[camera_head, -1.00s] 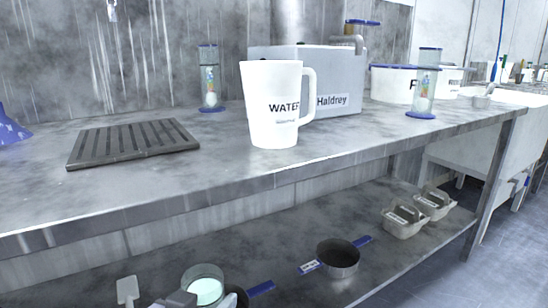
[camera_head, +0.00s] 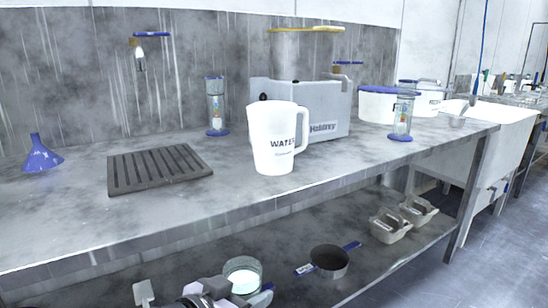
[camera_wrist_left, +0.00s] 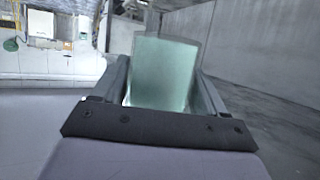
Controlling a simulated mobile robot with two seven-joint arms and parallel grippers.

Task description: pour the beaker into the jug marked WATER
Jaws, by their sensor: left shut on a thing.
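The white jug marked WATER (camera_head: 273,150) stands upright on the steel bench, its handle to the right. The beaker (camera_head: 243,272) is clear with pale, whitish-green contents and shows low in the head view, below the bench's front edge. My left gripper (camera_head: 238,292) is shut on the beaker, below and left of the jug and apart from it. In the left wrist view the beaker (camera_wrist_left: 165,70) sits between the two fingers of the left gripper (camera_wrist_left: 160,95). The beaker looks about upright in the head view. My right gripper is not in view.
On the bench are a dark slatted rack (camera_head: 158,170), a blue funnel (camera_head: 40,157), a grey Haldrey box (camera_head: 325,112) close behind the jug, and blue-based cylinders (camera_head: 215,108). The lower shelf holds a dark pan (camera_head: 329,262) and grey trays (camera_head: 390,225).

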